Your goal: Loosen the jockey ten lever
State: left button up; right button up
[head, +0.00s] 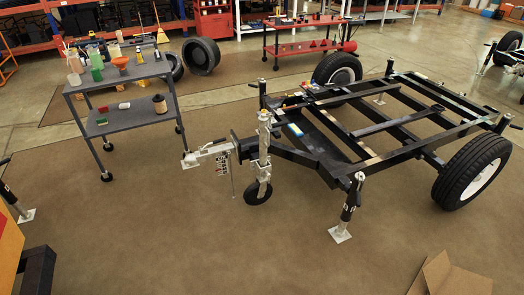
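The black-framed trailer (318,160) stands on the brown floor at centre right. Its jockey wheel (258,191) stands at the front, below a silver upright jockey tube (264,130). The tube is beside the dark drawbar, and a silver coupling (208,152) points left from it. Silver clamp parts (262,168) show just above the wheel, but I cannot pick out the lever or its position for certain at this size. Neither of my grippers is in the head view.
A grey two-shelf cart (124,120) with bottles stands left of the coupling. A red table (305,48) stands behind. A corner leg (346,210) with a metal foot stands right of the jockey wheel. An open carton (450,278) lies front right.

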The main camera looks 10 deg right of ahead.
aim_at(269, 182)
jog(key=i+z, duration=0.15)
jog(key=i, duration=0.3)
jog(key=i+j+z, duration=0.15)
jog(key=i, duration=0.3)
jog(key=i+j+z, duration=0.15)
jog(key=i, duration=0.3)
